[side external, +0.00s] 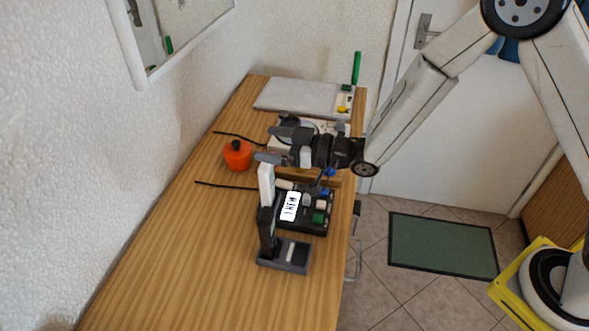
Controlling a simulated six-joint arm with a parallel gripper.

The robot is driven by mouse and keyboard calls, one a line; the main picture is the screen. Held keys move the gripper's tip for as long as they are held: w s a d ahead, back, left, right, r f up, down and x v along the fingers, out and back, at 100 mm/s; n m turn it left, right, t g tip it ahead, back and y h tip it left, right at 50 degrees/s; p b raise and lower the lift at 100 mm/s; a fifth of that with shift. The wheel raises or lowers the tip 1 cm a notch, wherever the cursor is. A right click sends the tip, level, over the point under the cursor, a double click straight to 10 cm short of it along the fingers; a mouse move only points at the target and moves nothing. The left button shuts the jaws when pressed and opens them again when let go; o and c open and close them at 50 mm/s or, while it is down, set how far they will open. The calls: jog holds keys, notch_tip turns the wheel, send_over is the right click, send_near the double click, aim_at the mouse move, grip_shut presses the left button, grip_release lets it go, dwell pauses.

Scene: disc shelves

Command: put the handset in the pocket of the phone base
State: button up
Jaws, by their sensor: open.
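The phone base (297,265) is a low dark grey block near the front of the wooden table, with a light strip on its top. A tall black upright part (266,232) stands at its left side. A slim white upright piece, which looks like the handset (266,184), stands directly above and in line with that black part. I cannot tell how deep it sits in the pocket. My gripper (266,145) is open and points left, its fingers just above the top of the white piece. I cannot tell whether a finger touches it.
A black box (318,222) with a white label and coloured buttons lies close behind the base. A grey board (297,96) and a green upright rod (356,68) are at the far end. The table's front left is clear.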

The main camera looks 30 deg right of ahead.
jog(key=s+d+f+m+g+h, duration=0.1)
jog(key=s+d+m+h, duration=0.15)
jog(key=d+h, duration=0.35)
jog(key=s+d+f+m+g+h, duration=0.1)
jog(key=s+d+m+g+h, duration=0.2)
jog(key=d, duration=0.6)
jog(key=s+d+m+g+h, duration=0.1)
jog(key=s+d+g, duration=0.2)
jog(key=s, duration=0.4)
jog(key=s+d+m+g+h, duration=0.2)
jog(key=s+d+g, duration=0.1)
jog(key=s, duration=0.5)
jog(key=shift+d+f, duration=0.45)
jog(key=shift+d, duration=0.35)
